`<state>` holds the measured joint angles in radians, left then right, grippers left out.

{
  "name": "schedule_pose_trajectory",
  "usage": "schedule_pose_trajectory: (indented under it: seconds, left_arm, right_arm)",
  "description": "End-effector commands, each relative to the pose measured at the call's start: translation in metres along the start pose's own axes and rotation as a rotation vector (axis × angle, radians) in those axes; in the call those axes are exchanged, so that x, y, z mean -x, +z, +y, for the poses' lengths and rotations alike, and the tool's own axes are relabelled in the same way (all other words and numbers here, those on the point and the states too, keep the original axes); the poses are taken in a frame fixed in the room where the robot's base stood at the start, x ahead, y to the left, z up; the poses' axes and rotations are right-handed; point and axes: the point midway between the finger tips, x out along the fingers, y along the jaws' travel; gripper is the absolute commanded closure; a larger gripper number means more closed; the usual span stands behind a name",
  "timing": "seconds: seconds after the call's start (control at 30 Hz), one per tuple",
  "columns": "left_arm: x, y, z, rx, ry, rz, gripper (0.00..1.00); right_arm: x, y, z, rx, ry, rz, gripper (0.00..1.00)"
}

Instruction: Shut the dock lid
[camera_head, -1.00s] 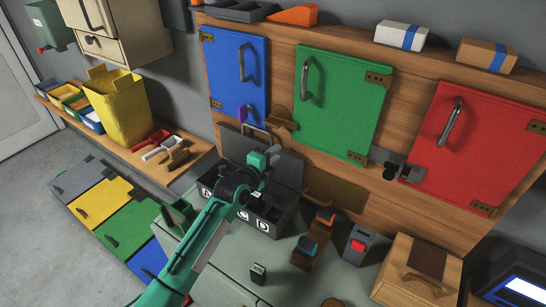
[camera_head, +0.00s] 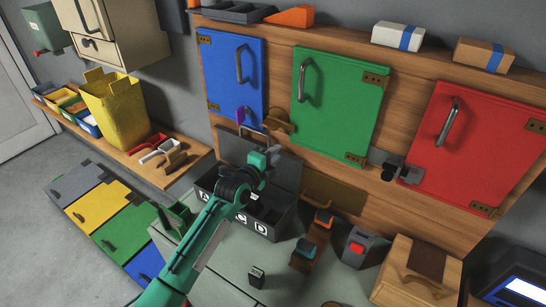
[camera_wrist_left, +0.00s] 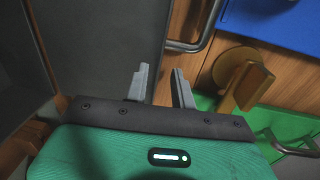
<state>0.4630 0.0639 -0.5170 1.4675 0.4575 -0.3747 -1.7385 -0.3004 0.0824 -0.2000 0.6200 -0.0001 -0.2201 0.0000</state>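The dock is a dark grey box (camera_head: 262,231) with white letters on its front, on the grey-green worktop. Its grey lid (camera_head: 288,173) stands open, tilted up behind the box against the wooden panel. A thin metal handle (camera_head: 252,129) shows at the lid's top edge. My left gripper (camera_head: 273,156) is over the box, in front of the lid, and hides part of both. In the left wrist view its two fingers (camera_wrist_left: 161,88) are apart with nothing between them; the lid (camera_wrist_left: 105,45) and handle (camera_wrist_left: 193,44) lie beyond the fingertips. My right gripper is not in view.
Blue (camera_head: 232,75), green (camera_head: 338,105) and red (camera_head: 480,150) doors are on the panel behind. A brown knob (camera_head: 279,122) sits just right of the lid handle. A red-button box (camera_head: 356,247) and a wooden box (camera_head: 418,274) stand to the right.

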Motion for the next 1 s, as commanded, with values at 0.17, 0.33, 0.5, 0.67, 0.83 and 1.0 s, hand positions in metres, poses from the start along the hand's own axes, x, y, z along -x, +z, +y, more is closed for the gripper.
schedule_pose_trajectory:
  seconds: [0.17, 0.33, 0.5, 0.67, 0.83, 1.0]
  left_arm:
    - [-0.0024, 0.0, -0.0001, 0.0, 0.0, 0.0, 0.75]
    - [-0.0045, 0.0001, -0.0004, 0.0, 0.0, 0.0, 0.75]
    - [-0.0066, 0.0001, -0.0006, 0.0, 0.0, 0.0, 0.75]
    - [-0.0068, 0.0001, -0.0011, 0.0, -0.001, 0.0, 0.96]
    - [-0.0068, 0.0002, -0.0022, 0.0, -0.003, 0.0, 1.0]
    - [-0.0069, 0.0003, -0.0035, 0.0, -0.005, 0.0, 1.0]
  right_arm:
    - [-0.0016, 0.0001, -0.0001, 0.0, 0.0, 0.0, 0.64]
    - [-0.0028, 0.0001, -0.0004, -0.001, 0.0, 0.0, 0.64]
    - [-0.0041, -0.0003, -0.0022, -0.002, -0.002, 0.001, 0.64]
    - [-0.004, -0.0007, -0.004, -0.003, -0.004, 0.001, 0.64]
    - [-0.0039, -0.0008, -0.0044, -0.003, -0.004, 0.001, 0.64]
    - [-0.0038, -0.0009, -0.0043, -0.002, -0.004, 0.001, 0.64]
